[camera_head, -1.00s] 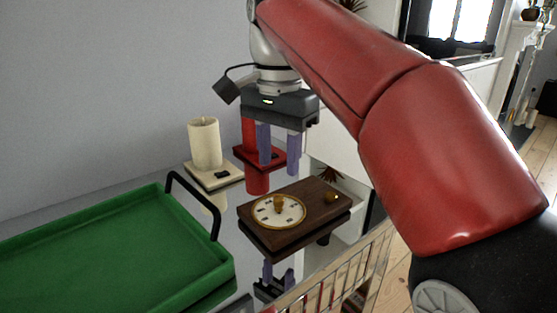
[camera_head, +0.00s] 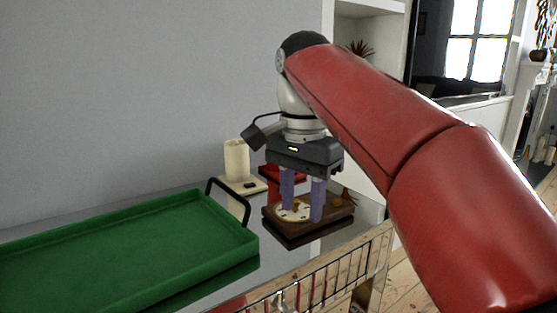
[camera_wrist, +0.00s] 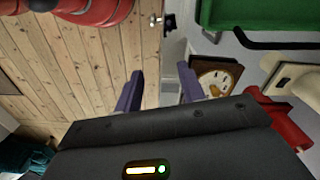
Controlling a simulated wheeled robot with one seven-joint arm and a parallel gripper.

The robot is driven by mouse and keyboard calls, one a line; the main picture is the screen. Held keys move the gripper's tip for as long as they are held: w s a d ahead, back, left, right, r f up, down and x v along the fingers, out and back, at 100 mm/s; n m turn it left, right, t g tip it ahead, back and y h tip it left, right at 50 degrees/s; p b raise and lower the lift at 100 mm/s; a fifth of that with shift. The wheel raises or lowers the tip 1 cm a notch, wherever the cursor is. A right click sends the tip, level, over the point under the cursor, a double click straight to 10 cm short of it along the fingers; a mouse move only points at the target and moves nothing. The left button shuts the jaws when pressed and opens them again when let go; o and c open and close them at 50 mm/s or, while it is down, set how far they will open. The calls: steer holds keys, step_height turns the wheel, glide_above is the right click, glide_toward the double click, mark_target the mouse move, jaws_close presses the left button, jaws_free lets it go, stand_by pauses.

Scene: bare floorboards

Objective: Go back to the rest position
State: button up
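My gripper (camera_head: 301,205) hangs pointing down over the table, in front of the dark wooden block with a round cream dial (camera_head: 340,215) in the head view. Its two purple fingers are apart, and nothing is seen between them. In the wrist view my gripper (camera_wrist: 160,92) also shows its fingers well spread, with floorboards and the table's edge beyond them. The dial block (camera_wrist: 232,72) lies just past the right finger there. I cannot tell the exact height of the fingertips above the table.
A green tray (camera_head: 120,245) with a black handle fills the table's left. A cream cylinder on a base (camera_head: 237,160) and a red object (camera_head: 270,172), partly hidden by my gripper, stand behind. A wire rack (camera_head: 325,285) is at the front. Floorboards (camera_wrist: 90,75) lie beside the table.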

steer(key=s+d+f+n+t, duration=0.2)
steer(key=s+d+f+n, duration=0.2)
steer(key=f, duration=0.6)
steer(key=s+d+f+n+t, duration=0.3)
steer(key=s+d+f+n, duration=0.1)
steer(key=s+d+f, duration=0.3)
step_height(320, 180, down, 4)
steer(key=shift+s+d+f+t, duration=0.1)
steer(key=shift+s+d+t, duration=0.25)
steer(key=shift+s, duration=0.9)
steer(key=shift+a, duration=0.15)
